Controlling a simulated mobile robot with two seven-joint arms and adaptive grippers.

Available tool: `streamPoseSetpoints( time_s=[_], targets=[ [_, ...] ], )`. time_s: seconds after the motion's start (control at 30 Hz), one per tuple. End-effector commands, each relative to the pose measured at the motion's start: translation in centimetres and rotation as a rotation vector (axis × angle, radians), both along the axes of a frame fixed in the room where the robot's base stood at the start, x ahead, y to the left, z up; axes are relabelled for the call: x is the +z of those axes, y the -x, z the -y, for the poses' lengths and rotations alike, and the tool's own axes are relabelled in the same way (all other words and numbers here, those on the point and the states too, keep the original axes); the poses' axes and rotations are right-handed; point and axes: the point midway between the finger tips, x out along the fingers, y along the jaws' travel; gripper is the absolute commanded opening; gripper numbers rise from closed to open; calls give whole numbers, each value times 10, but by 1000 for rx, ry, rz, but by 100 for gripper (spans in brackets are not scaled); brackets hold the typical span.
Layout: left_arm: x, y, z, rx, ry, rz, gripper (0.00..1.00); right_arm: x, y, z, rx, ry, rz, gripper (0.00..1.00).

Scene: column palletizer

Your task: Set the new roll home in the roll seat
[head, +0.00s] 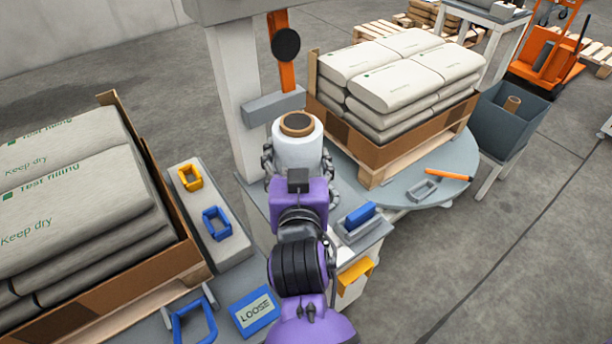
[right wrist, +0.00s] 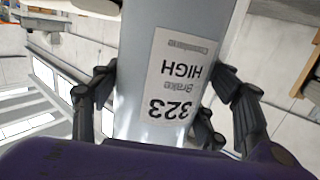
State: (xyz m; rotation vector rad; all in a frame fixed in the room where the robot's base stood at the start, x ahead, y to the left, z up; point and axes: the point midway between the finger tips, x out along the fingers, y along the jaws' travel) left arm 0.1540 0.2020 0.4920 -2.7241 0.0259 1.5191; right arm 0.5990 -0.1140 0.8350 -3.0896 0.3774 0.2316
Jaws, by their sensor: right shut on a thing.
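The new roll (head: 297,150) is white with a brown core showing at its top, and stands roughly upright. My right gripper (head: 298,165) is shut on it, with fingers around both sides. In the right wrist view the roll (right wrist: 135,80) fills the middle between the fingers and bears a label reading "323", "Brake" and "HIGH", upside down. Behind the roll stand an orange upright (head: 287,75) with a black disc and a grey block (head: 262,108). I cannot tell which part is the roll seat, and the roll's lower end is hidden by my arm. My left gripper is not in view.
Sack pallets stand at left (head: 75,200) and on the round turntable (head: 455,165) at right. A pale column (head: 236,90) is close behind the roll. A grey bin (head: 488,128) holds a brown core. A "LOOSE" card (head: 254,311) and blue and yellow frames lie nearby.

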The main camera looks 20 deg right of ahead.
Motion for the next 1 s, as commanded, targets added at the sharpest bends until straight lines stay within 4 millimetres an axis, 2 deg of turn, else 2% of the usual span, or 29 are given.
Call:
streamPoseSetpoints(
  time_s=[0.33, 0.5, 0.63, 0.87, 1.0],
  targets=[
    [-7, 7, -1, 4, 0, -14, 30, -28, -54, 51, 1, 7, 12, 6],
    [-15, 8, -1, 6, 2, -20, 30, -59, -69, 66, 1, 3, 6, 6],
    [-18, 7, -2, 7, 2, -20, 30, -71, -77, 73, 2, 3, 10, 6],
    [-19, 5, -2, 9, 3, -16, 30, -80, -83, 79, 1, 2, 9, 6],
    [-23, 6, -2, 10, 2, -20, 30, -93, -87, 83, 1, 2, 7, 6]
  ],
)
